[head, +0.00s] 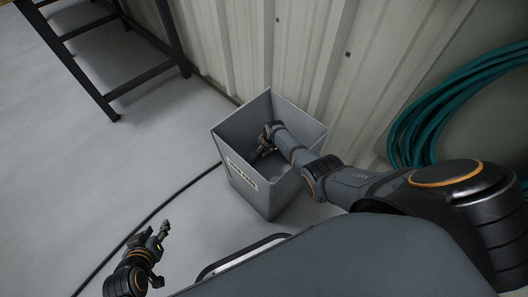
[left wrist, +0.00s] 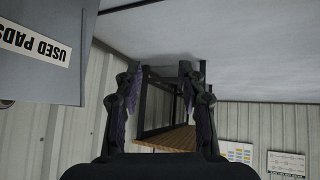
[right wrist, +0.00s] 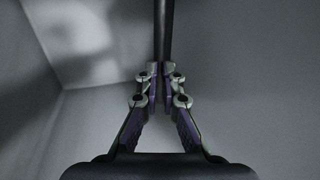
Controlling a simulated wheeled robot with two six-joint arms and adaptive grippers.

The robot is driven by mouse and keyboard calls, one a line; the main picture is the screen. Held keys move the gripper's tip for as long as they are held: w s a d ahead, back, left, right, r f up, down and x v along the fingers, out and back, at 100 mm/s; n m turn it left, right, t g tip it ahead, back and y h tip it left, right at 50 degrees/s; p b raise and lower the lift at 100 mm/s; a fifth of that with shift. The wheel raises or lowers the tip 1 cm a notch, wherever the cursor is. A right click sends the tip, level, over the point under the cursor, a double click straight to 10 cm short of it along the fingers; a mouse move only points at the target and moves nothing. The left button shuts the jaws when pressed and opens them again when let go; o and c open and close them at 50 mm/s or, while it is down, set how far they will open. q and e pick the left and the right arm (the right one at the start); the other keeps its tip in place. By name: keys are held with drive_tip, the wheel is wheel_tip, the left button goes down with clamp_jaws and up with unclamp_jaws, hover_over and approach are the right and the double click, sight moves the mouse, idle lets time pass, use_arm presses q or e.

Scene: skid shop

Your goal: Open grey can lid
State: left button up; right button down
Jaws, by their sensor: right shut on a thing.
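The grey can (head: 285,188) stands against the wall in the head view, with a label (head: 242,172) on its front. Its top looks open, and I see no separate lid. The can's side and its "USED PADS" label (left wrist: 37,38) also show in the left wrist view. My right gripper (head: 258,153) is down inside the can. In the right wrist view, it (right wrist: 159,82) is shut on a dark thin bar (right wrist: 163,30); what this belongs to is unclear. My left gripper (head: 163,232) is open and empty, low to the left of the can (left wrist: 160,72).
A dark metal-framed rack (head: 112,98) stands at upper left. A black cable (head: 150,216) runs over the floor to the can. A coiled teal hose (head: 425,115) hangs on the corrugated wall (head: 310,45). The floor left of the can is otherwise clear.

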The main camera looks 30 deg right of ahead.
use_arm(q)
drive_tip(key=shift+w+r+t, duration=0.45)
drive_tip(key=shift+w+t, duration=0.05)
drive_tip(key=shift+w, duration=0.2)
use_arm(e)
drive_tip(key=shift+s+d+f+g, duration=0.2)
drive_tip(key=shift+s+d+f, duration=0.05)
drive_tip(key=shift+s+f, duration=0.35)
drive_tip(key=shift+s+d+f+g, duration=0.2)
drive_tip(key=shift+s+d+f, duration=0.05)
drive_tip(key=shift+s+f, duration=0.35)
drive_tip(key=c, duration=1.4)
unclamp_jaws()
drive_tip(key=shift+d, duration=0.1)
use_arm(q)
drive_tip(key=shift+w, duration=0.1)
use_arm(e)
drive_tip(key=shift+o, duration=0.2)
drive_tip(key=w+a+v, duration=0.1)
drive_tip(key=v, duration=1.1)
drive_tip(key=shift+r, duration=0.5)
drive_tip(key=shift+d, duration=0.1)
